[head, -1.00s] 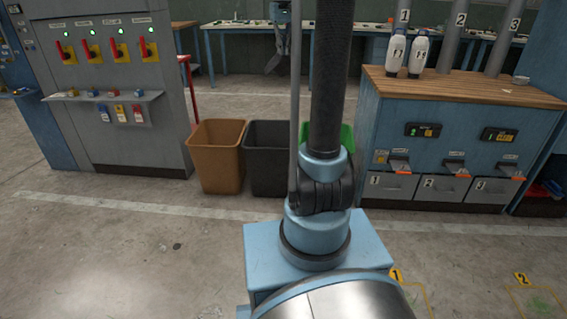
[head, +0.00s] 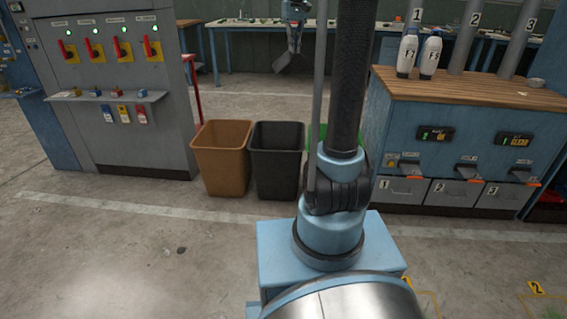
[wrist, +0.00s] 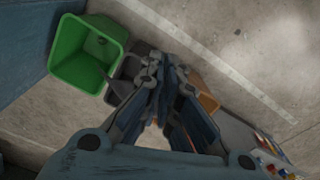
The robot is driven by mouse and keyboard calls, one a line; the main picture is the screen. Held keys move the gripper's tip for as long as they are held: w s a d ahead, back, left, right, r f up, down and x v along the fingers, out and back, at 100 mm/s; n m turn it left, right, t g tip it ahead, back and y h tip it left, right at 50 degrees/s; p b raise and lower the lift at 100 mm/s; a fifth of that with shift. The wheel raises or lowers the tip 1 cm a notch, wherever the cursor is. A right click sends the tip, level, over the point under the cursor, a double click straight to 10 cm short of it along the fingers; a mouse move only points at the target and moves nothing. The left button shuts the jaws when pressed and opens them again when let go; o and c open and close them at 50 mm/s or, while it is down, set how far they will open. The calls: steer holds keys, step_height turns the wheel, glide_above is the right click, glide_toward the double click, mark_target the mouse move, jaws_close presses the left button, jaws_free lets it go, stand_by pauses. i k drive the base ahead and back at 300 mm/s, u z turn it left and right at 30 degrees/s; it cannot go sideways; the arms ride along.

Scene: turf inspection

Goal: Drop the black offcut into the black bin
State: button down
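The black bin (head: 278,160) stands on the floor between a brown bin and a green bin. It also shows in the wrist view (wrist: 130,66), partly hidden by my gripper. My gripper (head: 287,60) hangs high in the head view, beyond the bins in the picture. In the wrist view its fingers (wrist: 166,66) come close together at the tips. A dark flat piece (wrist: 116,84), which looks like the black offcut, sticks out left of the fingers across the green bin's edge. The grip itself is hidden.
The brown bin (head: 223,157) is left of the black one. The green bin (wrist: 88,52) is mostly behind my arm in the head view. A switch cabinet (head: 125,110) stands left, a blue drawer bench (head: 455,165) right. The floor before the bins is clear.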

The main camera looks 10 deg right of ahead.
mark_target(275, 148)
steer(key=i, duration=0.85)
steer(key=u, duration=0.05)
